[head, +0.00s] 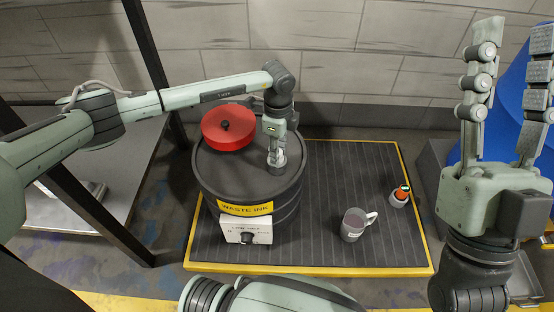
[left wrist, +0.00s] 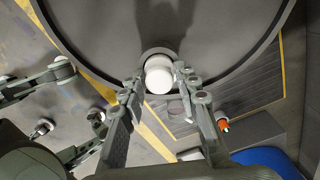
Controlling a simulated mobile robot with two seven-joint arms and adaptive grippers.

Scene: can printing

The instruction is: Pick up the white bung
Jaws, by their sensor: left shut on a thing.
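The white bung (left wrist: 158,76) sits at a round opening near the rim of the black waste ink drum (head: 215,177), whose top also shows in the left wrist view (left wrist: 100,30). My left gripper (head: 277,163) points down over the drum top. In the left wrist view its fingertips (left wrist: 158,84) lie on both sides of the bung, shut on it. I cannot tell whether the bung is lifted. In the head view the fingers mostly hide it. My right gripper (head: 508,95) is raised at the right, fingers wide apart and empty.
A red round lid (head: 228,128) with a black knob lies on the drum top, left of my left gripper. A grey mug (head: 353,226) and a small orange-topped bottle (head: 398,197) stand on the yellow-edged grey platform (head: 330,165). A dark post (head: 150,55) stands at the left.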

